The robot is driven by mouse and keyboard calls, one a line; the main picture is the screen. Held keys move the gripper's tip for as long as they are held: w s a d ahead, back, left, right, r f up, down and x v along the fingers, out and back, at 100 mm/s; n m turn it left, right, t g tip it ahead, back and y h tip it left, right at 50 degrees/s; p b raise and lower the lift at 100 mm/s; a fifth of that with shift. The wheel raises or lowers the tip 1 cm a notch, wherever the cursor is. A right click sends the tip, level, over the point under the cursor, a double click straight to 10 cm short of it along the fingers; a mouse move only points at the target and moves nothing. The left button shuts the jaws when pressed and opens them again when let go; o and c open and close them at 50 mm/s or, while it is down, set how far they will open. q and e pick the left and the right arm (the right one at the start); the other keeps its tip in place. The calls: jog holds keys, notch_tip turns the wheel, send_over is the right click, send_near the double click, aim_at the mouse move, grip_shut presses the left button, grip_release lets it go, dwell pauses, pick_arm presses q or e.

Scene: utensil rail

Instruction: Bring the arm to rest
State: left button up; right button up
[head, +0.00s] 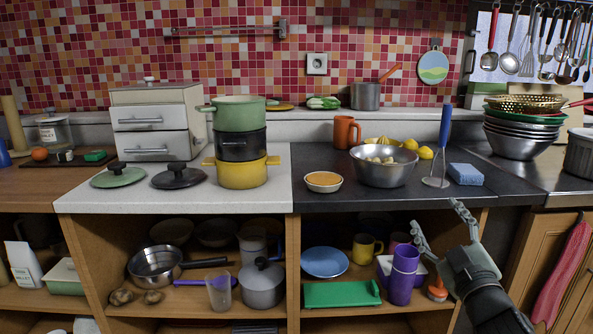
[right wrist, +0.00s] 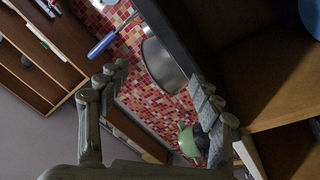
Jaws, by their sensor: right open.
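My right gripper (head: 436,214) is open and empty in the head view, with its two fingers spread. It is in front of the lower shelf's right end, below the dark counter's front edge. Its two fingers also show in the right wrist view (right wrist: 160,76), apart with nothing between them. A masher with a blue handle (head: 445,126) stands upright on the counter above the gripper, apart from it. A blue handle (right wrist: 103,46) also shows beyond the fingers in the right wrist view. My left gripper is not in view.
A steel bowl (head: 384,174) with pale pieces and a blue sponge (head: 465,174) are on the dark counter (head: 318,203).

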jog(key=s+d+f+m+g+h, duration=0.1)
jog(key=s+f+m+g+h, duration=0.25)
jog(key=f, duration=0.85)
jog(key=s+d+f+m+g, duration=0.2)
jog(key=s+f+g, duration=0.4)
jog(key=f, duration=0.7)
jog(key=s+a+f+g+y, duration=0.1)
jog(key=s+f+g, duration=0.3)
jog(key=s+f, duration=0.4)
jog(key=s+a+f+m+g, duration=0.1)
jog(key=s+a+f+g, duration=0.2)
jog(key=s+f, duration=0.6)
jog(key=s, duration=0.6)
jog(key=shift+g+y+p, duration=0.3)
jog(key=shift+g+y, duration=0.05)
